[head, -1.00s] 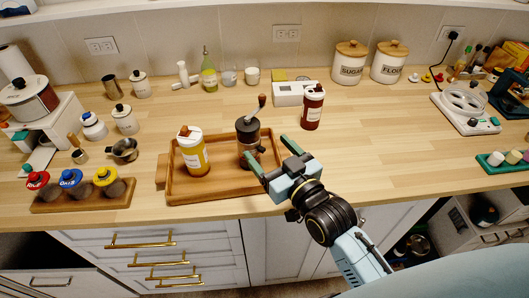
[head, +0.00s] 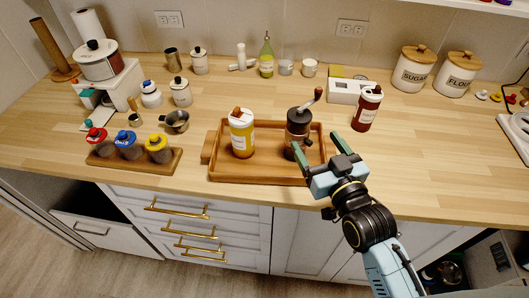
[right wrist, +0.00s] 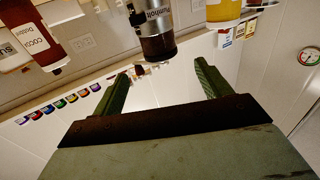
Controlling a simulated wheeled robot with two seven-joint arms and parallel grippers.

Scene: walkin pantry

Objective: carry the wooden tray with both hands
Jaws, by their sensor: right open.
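The wooden tray (head: 256,176) lies on the counter in the middle of the head view. It carries a yellow, white-lidded canister (head: 242,138) and a dark grinder with a crank (head: 298,125). My right gripper (head: 318,145) is open at the tray's right end. One finger overlaps the grinder's lower part in the picture, and the other is beside the right rim; contact is unclear. In the right wrist view the open fingers (right wrist: 160,88) hold nothing between them, with the grinder (right wrist: 157,38) beyond. I cannot make out the tray there. My left gripper is not in view.
A red bottle (head: 368,110) and a white box (head: 347,92) stand behind and right of the tray. A wooden rack of lidded jars (head: 168,162) is left of it, with a small pot (head: 174,121) behind. The counter right of my right arm is clear.

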